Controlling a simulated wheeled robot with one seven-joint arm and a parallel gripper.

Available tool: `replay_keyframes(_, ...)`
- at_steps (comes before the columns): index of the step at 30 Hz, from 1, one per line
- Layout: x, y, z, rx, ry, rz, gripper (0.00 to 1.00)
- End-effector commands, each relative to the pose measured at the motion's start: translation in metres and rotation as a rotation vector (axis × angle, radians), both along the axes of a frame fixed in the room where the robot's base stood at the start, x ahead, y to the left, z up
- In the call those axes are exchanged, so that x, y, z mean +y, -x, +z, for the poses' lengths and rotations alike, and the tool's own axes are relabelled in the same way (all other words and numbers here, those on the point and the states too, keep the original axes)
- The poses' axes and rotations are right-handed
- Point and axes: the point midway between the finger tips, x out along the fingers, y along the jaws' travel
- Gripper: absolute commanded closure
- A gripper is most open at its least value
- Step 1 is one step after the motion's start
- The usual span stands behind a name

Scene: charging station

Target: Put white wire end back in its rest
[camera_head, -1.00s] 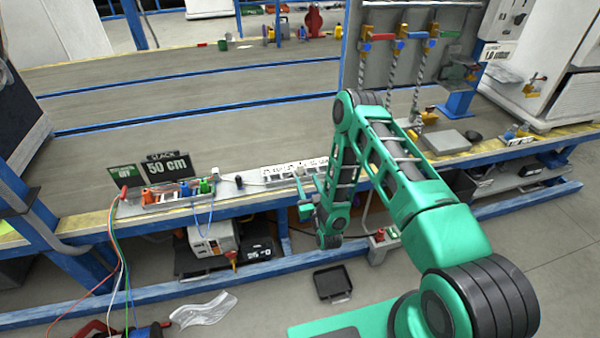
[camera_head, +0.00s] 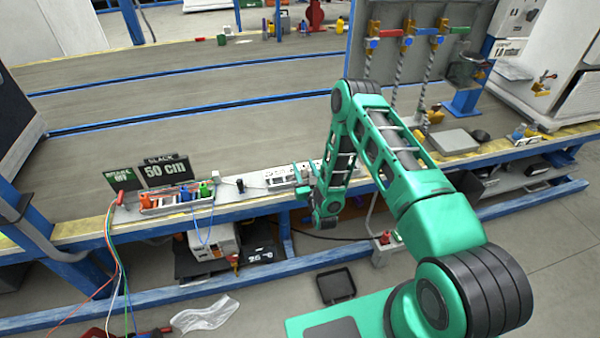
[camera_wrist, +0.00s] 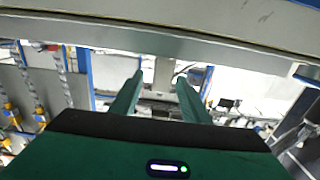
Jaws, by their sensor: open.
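My gripper (camera_head: 304,182) is at the front edge of the workbench, beside the right part of a white socket strip (camera_head: 272,179). In the wrist view my gripper (camera_wrist: 160,79) shows two green fingers spread apart, with nothing visible between them. A small white plug-like piece (camera_head: 216,176) stands at the right end of a rack (camera_head: 165,208) holding orange, blue and green connectors. I cannot tell whether it is the white wire end or its rest. A white wire (camera_head: 119,263) hangs at the left among red and green wires. My arm hides part of the strip.
A dark plug (camera_head: 240,184) is left of the strip. The bench middle is clear.

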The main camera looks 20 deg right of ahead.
Motion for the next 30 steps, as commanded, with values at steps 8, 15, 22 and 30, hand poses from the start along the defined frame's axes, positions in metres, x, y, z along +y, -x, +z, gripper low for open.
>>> replay_keyframes(8,0.006,0.000,0.000,0.000,0.000,0.006,0.79)
replay_keyframes(15,0.009,0.000,0.000,0.000,0.000,0.009,1.00)
replay_keyframes(22,0.009,0.000,0.003,-0.001,0.000,0.010,1.00)
replay_keyframes(30,0.009,-0.001,0.028,-0.003,0.000,0.010,1.00)
